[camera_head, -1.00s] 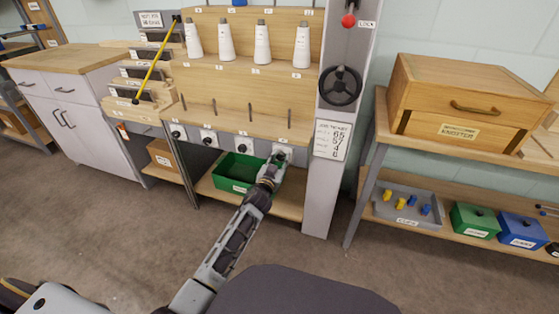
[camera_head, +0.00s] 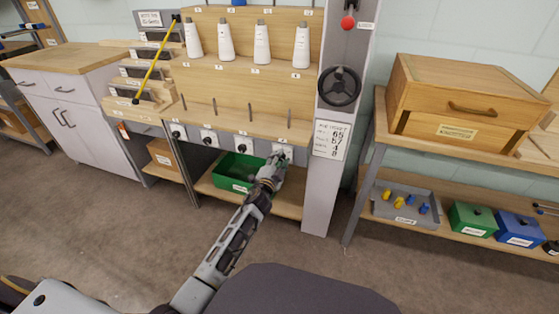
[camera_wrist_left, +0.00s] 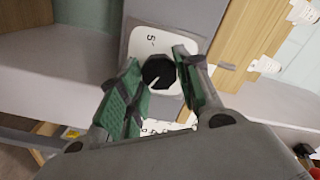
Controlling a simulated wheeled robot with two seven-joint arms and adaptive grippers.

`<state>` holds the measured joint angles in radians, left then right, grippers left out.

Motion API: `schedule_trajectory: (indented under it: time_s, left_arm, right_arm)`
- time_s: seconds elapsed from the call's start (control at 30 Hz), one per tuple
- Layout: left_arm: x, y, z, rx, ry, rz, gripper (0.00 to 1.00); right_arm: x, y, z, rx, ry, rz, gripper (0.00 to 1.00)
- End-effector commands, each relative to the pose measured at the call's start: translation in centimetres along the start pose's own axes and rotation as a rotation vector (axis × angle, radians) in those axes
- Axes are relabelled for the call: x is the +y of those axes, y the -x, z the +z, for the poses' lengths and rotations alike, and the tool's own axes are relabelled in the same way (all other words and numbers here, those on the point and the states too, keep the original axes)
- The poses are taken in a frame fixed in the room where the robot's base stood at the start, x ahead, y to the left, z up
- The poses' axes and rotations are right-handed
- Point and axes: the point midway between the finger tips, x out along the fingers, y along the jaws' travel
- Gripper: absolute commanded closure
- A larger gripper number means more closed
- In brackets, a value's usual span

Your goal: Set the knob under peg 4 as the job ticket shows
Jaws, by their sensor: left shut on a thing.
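My left gripper (camera_head: 279,161) reaches up to the rightmost dial plate (camera_head: 287,151), under the rightmost peg (camera_head: 289,118). In the left wrist view its green-padded fingers (camera_wrist_left: 159,86) stand either side of the black knob (camera_wrist_left: 158,72) and are shut on it. A pale pointer line shows on the knob, aimed to the lower left of that picture. A "5" shows on the white plate (camera_wrist_left: 150,42); other marks are partly hidden by the fingers. The job ticket (camera_head: 331,139) hangs on the grey post, with a column of digits too small to read surely. My right gripper is out of view.
Three more knobs (camera_head: 209,138) sit in a row to the left. A green bin (camera_head: 236,170) stands on the shelf below. The grey post (camera_head: 321,190) with a black handwheel (camera_head: 340,86) rises just right of the gripper.

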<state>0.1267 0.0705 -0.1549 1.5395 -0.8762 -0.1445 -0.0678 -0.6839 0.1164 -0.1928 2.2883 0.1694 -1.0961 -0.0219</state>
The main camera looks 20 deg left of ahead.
Motion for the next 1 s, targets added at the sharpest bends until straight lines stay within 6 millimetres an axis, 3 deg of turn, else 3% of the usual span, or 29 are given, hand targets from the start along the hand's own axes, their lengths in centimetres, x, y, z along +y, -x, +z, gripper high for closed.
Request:
schedule_trajectory:
  time_s: [1.0]
  left_arm:
    - [0.37, 0.04, 0.12, 0.002, -0.944, 0.003, 0.9]
  right_arm:
    - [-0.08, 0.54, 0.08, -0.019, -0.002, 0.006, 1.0]
